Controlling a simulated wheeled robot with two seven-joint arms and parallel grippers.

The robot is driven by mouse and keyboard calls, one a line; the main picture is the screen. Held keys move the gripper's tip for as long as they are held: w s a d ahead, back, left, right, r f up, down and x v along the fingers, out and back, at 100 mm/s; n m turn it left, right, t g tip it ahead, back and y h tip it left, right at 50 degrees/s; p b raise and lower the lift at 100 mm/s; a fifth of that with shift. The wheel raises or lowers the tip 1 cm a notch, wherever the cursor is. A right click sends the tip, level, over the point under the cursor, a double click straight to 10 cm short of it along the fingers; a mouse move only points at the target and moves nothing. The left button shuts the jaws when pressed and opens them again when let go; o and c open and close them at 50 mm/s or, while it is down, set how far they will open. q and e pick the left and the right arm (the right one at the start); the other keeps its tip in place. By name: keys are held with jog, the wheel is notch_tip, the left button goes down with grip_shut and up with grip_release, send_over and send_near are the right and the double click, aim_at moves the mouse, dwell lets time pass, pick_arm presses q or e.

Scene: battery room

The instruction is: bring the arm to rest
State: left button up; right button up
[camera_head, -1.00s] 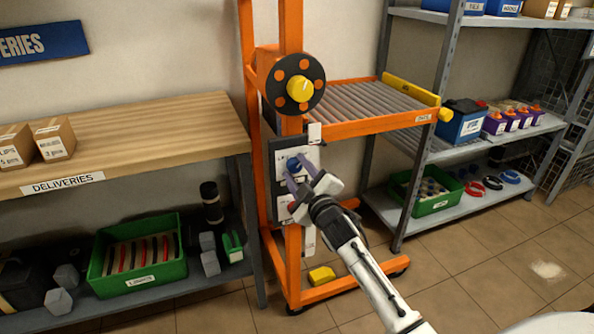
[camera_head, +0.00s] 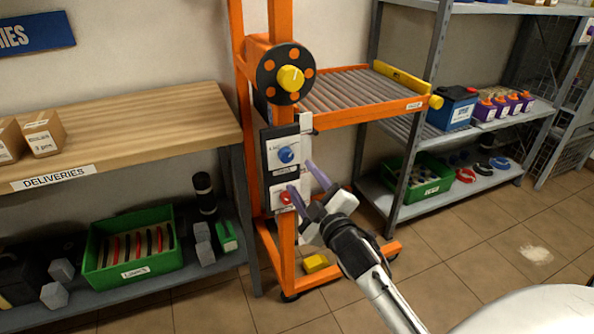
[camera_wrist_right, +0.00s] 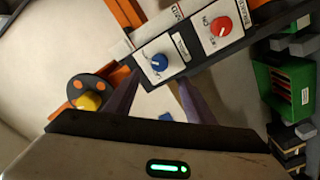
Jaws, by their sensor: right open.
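My right gripper (camera_head: 300,176) is open and empty, in front of the control panel on the orange lift frame. The panel's blue knob (camera_head: 286,155) is on a white plate, up and left of my fingertips. The red knob (camera_head: 286,198) is on the lower plate, close to the lower finger in the picture. In the right wrist view my open fingers (camera_wrist_right: 158,80) point toward the panel. The blue knob (camera_wrist_right: 159,62) shows between and beyond them, with a gap, and the red knob (camera_wrist_right: 221,27) is up and right. My left gripper is out of view.
The orange frame (camera_head: 283,240) carries a handwheel (camera_head: 268,92) and a roller deck (camera_head: 340,90). A wooden deliveries bench (camera_head: 130,110) stands at left. Grey shelving (camera_head: 410,205) stands at right. A yellow block (camera_head: 315,263) is low at the frame's base. The floor at right is open.

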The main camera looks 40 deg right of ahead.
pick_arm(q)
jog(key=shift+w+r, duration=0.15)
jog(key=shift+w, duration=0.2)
pick_arm(e)
jog(key=shift+s, duration=0.35)
jog(key=shift+a, duration=0.1)
pick_arm(q)
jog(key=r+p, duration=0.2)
jog(key=p, duration=0.1)
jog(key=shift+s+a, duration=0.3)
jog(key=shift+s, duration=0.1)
pick_arm(e)
jog(key=s+a+f+m+g+y, duration=0.5)
jog(key=s+a+f+g+y, duration=0.2)
jog(key=s+a+f, duration=1.5)
jog(key=s+g, duration=0.1)
jog(key=s, duration=0.2)
jog(key=shift+g, duration=0.4)
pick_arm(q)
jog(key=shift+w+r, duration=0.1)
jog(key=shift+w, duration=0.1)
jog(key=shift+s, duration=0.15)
pick_arm(e)
jog(key=shift+c, duration=0.2)
